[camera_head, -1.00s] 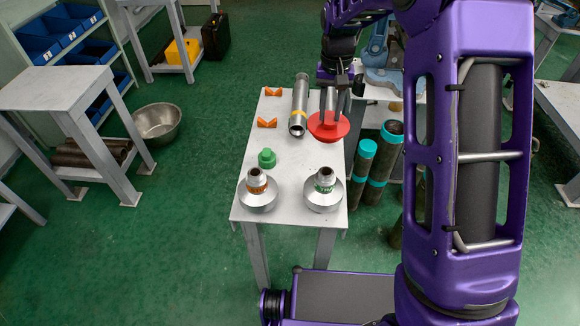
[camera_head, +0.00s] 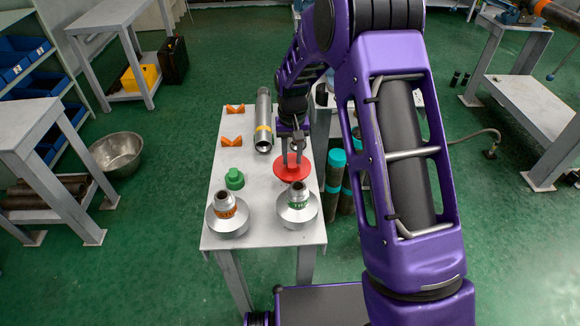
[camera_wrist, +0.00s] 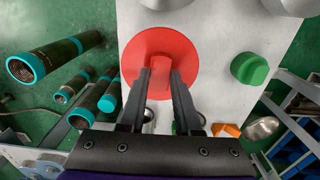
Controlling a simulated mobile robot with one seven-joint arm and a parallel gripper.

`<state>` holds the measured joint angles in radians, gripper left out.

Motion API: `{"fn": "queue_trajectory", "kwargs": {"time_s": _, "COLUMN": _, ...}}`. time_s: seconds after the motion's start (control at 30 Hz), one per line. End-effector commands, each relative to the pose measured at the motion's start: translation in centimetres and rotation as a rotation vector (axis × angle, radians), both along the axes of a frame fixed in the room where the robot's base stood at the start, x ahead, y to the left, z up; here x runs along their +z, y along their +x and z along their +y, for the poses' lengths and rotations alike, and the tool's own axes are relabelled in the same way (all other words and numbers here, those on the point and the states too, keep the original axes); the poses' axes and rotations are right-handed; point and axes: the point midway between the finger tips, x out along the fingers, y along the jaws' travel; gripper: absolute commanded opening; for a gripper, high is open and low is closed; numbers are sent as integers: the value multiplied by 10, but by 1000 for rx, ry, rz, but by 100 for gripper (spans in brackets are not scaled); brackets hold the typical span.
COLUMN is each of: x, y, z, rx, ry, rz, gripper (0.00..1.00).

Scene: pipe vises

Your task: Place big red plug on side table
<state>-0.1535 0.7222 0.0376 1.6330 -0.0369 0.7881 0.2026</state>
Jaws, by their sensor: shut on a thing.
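The big red plug (camera_head: 292,166) has a wide flat disc and a narrower grip on top. My gripper (camera_head: 293,158) is shut on that grip from above. The plug is over the right part of a narrow grey table (camera_head: 260,184), just behind the right silver fitting. I cannot tell whether the disc touches the tabletop. In the wrist view the red plug (camera_wrist: 160,48) lies between and beyond the two dark fingers of my gripper (camera_wrist: 160,82), which pinch its raised grip.
On the table are a green plug (camera_head: 234,179), two silver fittings (camera_head: 228,218) (camera_head: 297,207), orange V-blocks (camera_head: 231,142) and a steel pipe (camera_head: 264,122). Teal-ended pipes (camera_head: 335,180) stand beside the table's right edge. Another grey table (camera_head: 30,125) is at left, near a metal bowl (camera_head: 117,153).

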Motion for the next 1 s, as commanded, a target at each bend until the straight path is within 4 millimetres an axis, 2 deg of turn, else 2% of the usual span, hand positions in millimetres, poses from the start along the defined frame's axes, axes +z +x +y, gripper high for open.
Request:
{"fn": "queue_trajectory", "kwargs": {"time_s": 0.23, "x": -32, "y": 0, "z": 0, "rx": 0, "ry": 0, "rz": 2, "gripper": 0}}
{"fn": "queue_trajectory", "kwargs": {"time_s": 0.6, "x": -38, "y": 0, "z": 0, "rx": 0, "ry": 0, "rz": 0, "gripper": 0}}
{"fn": "queue_trajectory", "kwargs": {"time_s": 0.63, "x": -38, "y": 0, "z": 0, "rx": 0, "ry": 0, "rz": 0, "gripper": 34}}
{"fn": "queue_trajectory", "kwargs": {"time_s": 0.77, "x": -37, "y": 0, "z": 0, "rx": 0, "ry": 0, "rz": 0, "gripper": 57}}
{"fn": "queue_trajectory", "kwargs": {"time_s": 0.8, "x": -37, "y": 0, "z": 0, "rx": 0, "ry": 0, "rz": 0, "gripper": 62}}
{"fn": "queue_trajectory", "kwargs": {"time_s": 1.0, "x": -37, "y": 0, "z": 0, "rx": 0, "ry": 0, "rz": 0, "gripper": 62}}
